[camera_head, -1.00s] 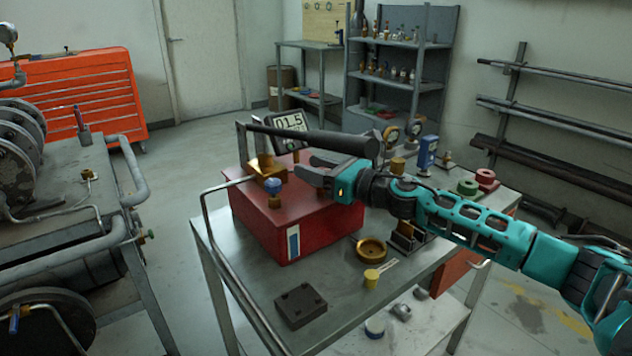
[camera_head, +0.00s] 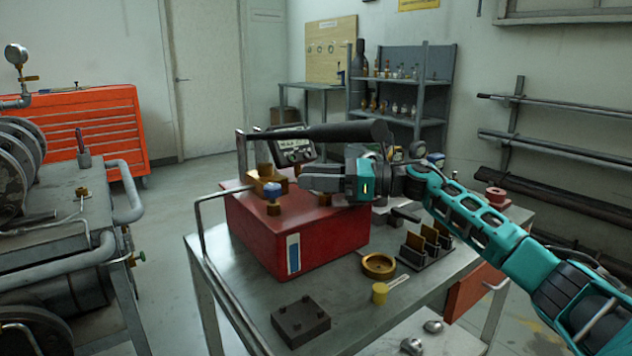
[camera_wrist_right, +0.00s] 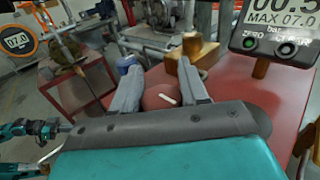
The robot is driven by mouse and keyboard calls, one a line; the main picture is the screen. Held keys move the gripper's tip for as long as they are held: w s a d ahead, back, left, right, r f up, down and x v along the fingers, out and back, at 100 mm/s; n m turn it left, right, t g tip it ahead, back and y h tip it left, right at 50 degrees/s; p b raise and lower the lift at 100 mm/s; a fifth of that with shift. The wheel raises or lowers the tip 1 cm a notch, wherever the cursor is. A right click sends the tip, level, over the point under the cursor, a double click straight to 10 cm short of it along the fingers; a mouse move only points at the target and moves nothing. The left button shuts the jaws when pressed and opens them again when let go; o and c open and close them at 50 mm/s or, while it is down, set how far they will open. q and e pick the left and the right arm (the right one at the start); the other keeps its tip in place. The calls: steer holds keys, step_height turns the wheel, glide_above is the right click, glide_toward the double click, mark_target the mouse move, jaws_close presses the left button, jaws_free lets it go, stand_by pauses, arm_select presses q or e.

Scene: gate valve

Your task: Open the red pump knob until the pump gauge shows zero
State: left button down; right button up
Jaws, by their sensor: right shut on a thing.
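The red pump knob (camera_wrist_right: 158,99), with a white mark, sits between the fingers of my right gripper (camera_wrist_right: 164,86), which is shut on it. In the head view my right gripper (camera_head: 305,180) reaches in from the right over the red pump box (camera_head: 300,228), and its fingers hide the knob. The pump gauge (camera_wrist_right: 278,20) is digital. In the right wrist view it appears to read 00.5, its top cut off, above MAX 07.0.
A black pump handle (camera_head: 330,132) passes just above my right gripper. A blue knob (camera_head: 272,190) and brass block stand beside it. A brass dish (camera_head: 379,265), yellow cap (camera_head: 380,291) and dark block (camera_head: 301,320) lie on the metal table. Pipes stand left.

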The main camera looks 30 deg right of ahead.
steer(key=shift+r, duration=0.1)
steer(key=o, duration=1)
steer(key=shift+c, duration=0.2)
steer(key=v, duration=1.3)
steer(key=shift+a, duration=0.1)
